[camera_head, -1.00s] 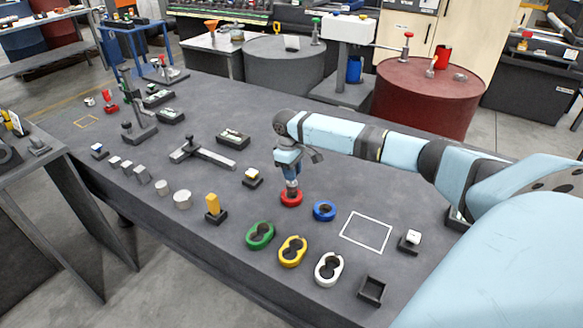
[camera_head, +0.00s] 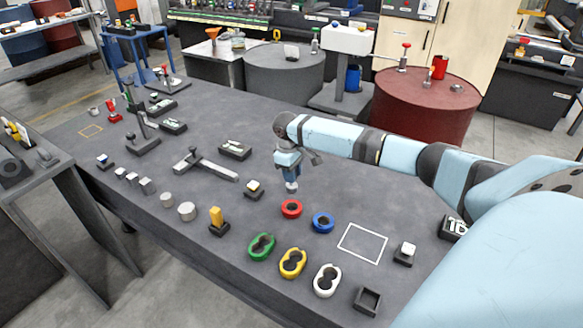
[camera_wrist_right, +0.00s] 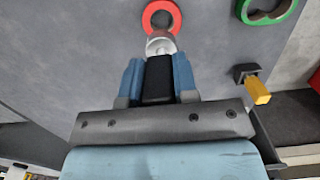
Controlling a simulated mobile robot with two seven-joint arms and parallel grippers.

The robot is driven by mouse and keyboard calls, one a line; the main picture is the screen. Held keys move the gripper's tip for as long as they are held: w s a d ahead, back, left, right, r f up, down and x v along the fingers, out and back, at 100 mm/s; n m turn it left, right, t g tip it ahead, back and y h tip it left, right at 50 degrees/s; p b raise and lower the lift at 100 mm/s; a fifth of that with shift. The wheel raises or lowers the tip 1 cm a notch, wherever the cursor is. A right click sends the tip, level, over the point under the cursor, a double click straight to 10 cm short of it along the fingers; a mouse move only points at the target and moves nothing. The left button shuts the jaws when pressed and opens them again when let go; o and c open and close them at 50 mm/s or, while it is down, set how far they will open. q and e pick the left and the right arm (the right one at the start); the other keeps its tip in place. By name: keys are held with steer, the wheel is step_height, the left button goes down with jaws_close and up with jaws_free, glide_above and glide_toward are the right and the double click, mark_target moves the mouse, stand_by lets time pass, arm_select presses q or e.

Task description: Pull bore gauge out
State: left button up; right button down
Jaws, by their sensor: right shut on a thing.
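My right gripper (camera_head: 289,166) is above the table, pointing down, and also shows in the right wrist view (camera_wrist_right: 158,75). It is shut on the bore gauge (camera_head: 291,187), a short silvery cylinder, whose lower end also shows in the wrist view (camera_wrist_right: 160,45). Its upper part is hidden between the fingers. The red ring (camera_head: 291,209) lies on the table just below, with its dark hole showing. In the head view the gauge's lower end is above the ring and apart from it. In the wrist view the red ring (camera_wrist_right: 148,19) appears just beyond the gauge. My left gripper is not in view.
A blue ring (camera_head: 323,222) lies to the right of the red one. Green (camera_head: 262,247), yellow (camera_head: 292,263) and white (camera_head: 327,280) two-hole holders lie in front. A white outlined square (camera_head: 362,244) is empty at the right. A yellow block (camera_head: 217,221) stands on the left.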

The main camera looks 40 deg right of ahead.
steer(key=shift+r+p, duration=1.05)
steer(key=shift+r, duration=0.1)
steer(key=shift+a, duration=0.1)
